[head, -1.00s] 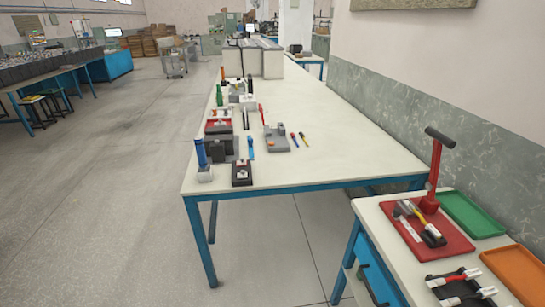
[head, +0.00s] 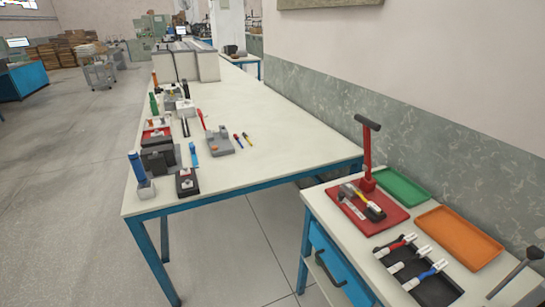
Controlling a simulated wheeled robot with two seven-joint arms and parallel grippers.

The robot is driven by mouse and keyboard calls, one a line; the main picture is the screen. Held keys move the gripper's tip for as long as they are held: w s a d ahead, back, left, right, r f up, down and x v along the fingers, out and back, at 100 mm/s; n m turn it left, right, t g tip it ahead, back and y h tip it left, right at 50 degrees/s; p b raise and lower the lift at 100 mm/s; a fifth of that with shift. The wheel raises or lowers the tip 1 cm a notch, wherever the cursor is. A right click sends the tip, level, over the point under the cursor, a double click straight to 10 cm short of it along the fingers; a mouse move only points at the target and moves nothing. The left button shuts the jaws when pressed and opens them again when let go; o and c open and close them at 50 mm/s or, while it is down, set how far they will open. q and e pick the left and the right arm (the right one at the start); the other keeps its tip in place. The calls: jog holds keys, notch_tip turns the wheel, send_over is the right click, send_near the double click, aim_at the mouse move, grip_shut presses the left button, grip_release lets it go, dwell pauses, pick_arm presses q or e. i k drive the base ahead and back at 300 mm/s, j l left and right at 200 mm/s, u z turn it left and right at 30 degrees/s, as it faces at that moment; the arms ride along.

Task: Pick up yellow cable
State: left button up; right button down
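I cannot make out a yellow cable for certain. A thin yellow piece (head: 362,196) lies among black and grey tools on the red tray, on the small table at the right. A black tray (head: 437,291) nearer to me holds cables with white ends: a red one (head: 396,246), a middle one (head: 412,262) whose colour I cannot tell, and a blue one (head: 428,275). Neither of my grippers is in view.
The small table (head: 324,210) also carries the red tray (head: 395,216), a red post with a black crossbar (head: 367,150), a green tray (head: 404,186) and an orange tray (head: 460,238). The long table (head: 270,130) holds several fixtures at its left. Floor (head: 60,200) is open at left.

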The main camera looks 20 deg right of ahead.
aim_at(372, 206)
jog(key=z, duration=1.25)
